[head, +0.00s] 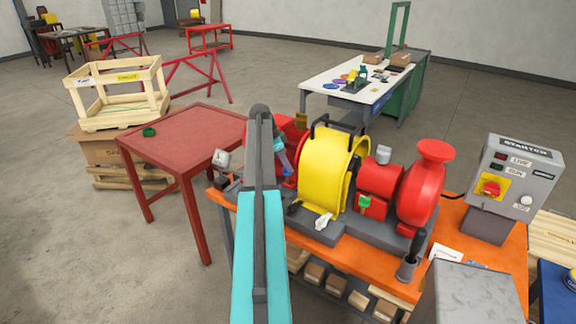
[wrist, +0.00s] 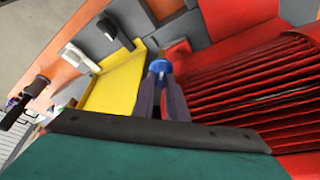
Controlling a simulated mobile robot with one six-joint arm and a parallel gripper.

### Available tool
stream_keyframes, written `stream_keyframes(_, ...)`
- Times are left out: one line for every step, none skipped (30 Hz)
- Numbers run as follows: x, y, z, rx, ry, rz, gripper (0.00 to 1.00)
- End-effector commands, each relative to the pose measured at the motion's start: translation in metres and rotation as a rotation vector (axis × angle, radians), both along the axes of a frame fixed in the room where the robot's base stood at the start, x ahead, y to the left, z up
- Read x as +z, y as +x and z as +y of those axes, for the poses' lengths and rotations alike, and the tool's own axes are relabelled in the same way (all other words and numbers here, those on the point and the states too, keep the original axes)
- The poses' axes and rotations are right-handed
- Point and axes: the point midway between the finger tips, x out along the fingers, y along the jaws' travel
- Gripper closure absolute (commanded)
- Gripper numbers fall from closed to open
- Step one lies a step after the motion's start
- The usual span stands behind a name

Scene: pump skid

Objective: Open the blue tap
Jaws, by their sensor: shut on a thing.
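The blue tap (wrist: 160,68) shows in the wrist view as a small blue piece at the tips of my gripper (wrist: 160,84). My gripper's two purple-grey fingers are closed on it from either side. Parts of the tap are hidden between the fingers. In the head view my arm covers much of this area.
Red ribs (wrist: 262,95) lie close on the right in the wrist view. A starter box (head: 513,172) stands at right. A red table (head: 185,135) is left.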

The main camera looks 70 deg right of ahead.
Motion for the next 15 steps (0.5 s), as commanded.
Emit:
stream_keyframes(-0.0022,0.0008,0.003,0.025,0.001,-0.003,1.0)
stream_keyframes(-0.0024,0.0007,0.0032,0.042,0.001,-0.003,1.0)
stream_keyframes(-0.0028,0.0006,0.0036,0.067,0.002,-0.002,1.0)
stream_keyframes(-0.0031,0.0005,0.004,0.087,0.003,-0.003,1.0)
stream_keyframes(-0.0034,0.0002,0.0045,0.107,0.003,-0.002,1.0)
stream_keyframes(-0.0038,0.0001,0.005,0.136,0.004,-0.003,1.0)
stream_keyframes(-0.004,0.0,0.0053,0.16,0.004,-0.003,1.0)
stream_keyframes(-0.0041,0.0,0.0055,0.183,0.004,-0.003,1.0)
stream_keyframes(-0.004,-0.0002,0.0059,0.216,0.005,-0.003,1.0)
stream_keyframes(-0.0039,-0.0005,0.0063,0.24,0.006,-0.004,1.0)
stream_keyframes(-0.0037,-0.0007,0.0065,0.264,0.006,-0.003,1.0)
stream_keyframes(-0.0038,-0.0011,0.0067,0.299,0.006,-0.002,1.0)
stream_keyframes(-0.0039,-0.0014,0.0069,0.323,0.007,-0.003,1.0)
stream_keyframes(-0.0041,-0.0014,0.0072,0.348,0.008,-0.003,1.0)
stream_keyframes(-0.0043,-0.0018,0.0077,0.381,0.009,-0.004,1.0)
